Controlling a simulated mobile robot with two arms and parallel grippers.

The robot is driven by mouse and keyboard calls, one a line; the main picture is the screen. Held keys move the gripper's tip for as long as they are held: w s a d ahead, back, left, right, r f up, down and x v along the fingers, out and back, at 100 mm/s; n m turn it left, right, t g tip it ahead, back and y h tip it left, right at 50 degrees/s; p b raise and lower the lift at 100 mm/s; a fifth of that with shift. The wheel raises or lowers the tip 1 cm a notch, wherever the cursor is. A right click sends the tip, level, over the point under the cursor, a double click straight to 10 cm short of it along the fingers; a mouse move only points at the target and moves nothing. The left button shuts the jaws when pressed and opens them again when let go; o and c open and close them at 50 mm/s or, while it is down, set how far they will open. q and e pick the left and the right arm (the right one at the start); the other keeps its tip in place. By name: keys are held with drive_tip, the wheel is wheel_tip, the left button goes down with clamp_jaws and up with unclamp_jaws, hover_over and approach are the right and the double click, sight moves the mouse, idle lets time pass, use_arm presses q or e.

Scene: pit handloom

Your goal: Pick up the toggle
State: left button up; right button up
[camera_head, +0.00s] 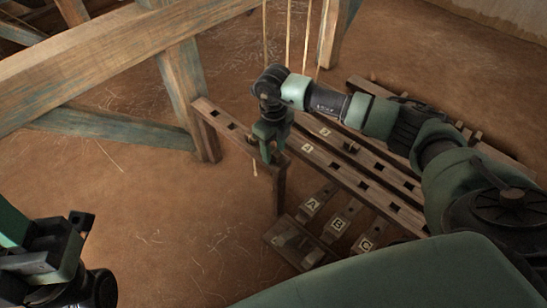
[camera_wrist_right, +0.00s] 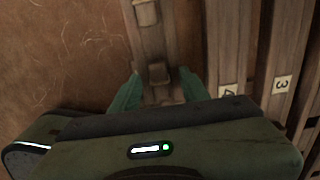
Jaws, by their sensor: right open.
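My right gripper (camera_head: 268,150) is over the end part of a slotted wooden rail (camera_head: 222,122), pointing down. In the right wrist view its two green fingers (camera_wrist_right: 159,88) are apart, one on each side of the rail (camera_wrist_right: 153,42). A small brown wooden block (camera_wrist_right: 158,73) lies on the rail between the fingertips, and a paler rounded piece (camera_wrist_right: 145,12) is farther up. I cannot tell for certain which is the toggle. A thin pale piece (camera_head: 254,168) hangs beside the rail below the gripper. My left gripper (camera_head: 58,250) is at the lower left, away from the rail.
Treadles with letter tags (camera_head: 311,204) are below. A thick loom frame post (camera_head: 187,95) stands behind left. Bare earth floor (camera_head: 165,215) is open at left.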

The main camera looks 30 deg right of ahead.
clamp_jaws()
